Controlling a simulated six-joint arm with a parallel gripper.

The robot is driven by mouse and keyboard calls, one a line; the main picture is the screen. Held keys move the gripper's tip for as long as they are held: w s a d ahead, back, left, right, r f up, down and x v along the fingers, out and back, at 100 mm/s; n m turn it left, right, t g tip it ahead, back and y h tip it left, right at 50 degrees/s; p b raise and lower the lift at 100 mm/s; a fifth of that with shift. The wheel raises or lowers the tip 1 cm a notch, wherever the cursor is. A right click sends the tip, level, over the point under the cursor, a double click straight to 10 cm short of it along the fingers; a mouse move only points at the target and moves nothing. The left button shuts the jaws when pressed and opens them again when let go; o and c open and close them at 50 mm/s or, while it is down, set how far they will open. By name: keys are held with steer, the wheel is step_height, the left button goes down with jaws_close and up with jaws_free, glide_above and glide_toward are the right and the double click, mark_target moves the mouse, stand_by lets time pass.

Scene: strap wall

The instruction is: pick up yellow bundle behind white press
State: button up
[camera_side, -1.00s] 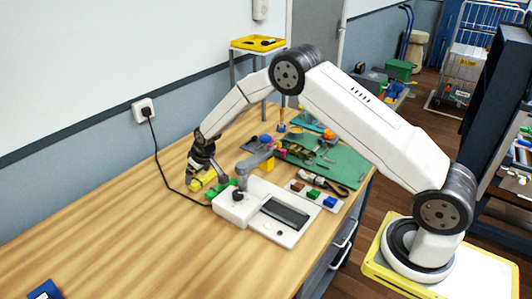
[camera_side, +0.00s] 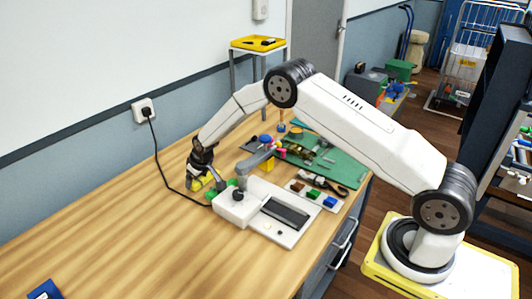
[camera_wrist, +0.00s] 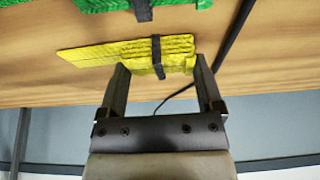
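The yellow bundle (camera_side: 197,184) lies on the wooden table behind the white press (camera_side: 234,209), partly hidden by my gripper (camera_side: 205,181) in the side view. In the wrist view the yellow bundle (camera_wrist: 95,53) is a flat folded strap with a dark band around its thicker right part. My gripper (camera_wrist: 161,63) is open there, with one fingertip near the bundle's middle and the other at its right end. The banded part shows between the fingertips. I cannot tell whether the fingers touch it.
A green bundle (camera_wrist: 180,4) lies beyond the yellow one, close to the press. A black cable (camera_side: 163,172) runs from the wall socket (camera_side: 143,110) across the table near the gripper.

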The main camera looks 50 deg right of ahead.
steer(key=c, duration=0.7)
steer(key=shift+r, duration=0.15)
steer(key=shift+r, duration=4.9)
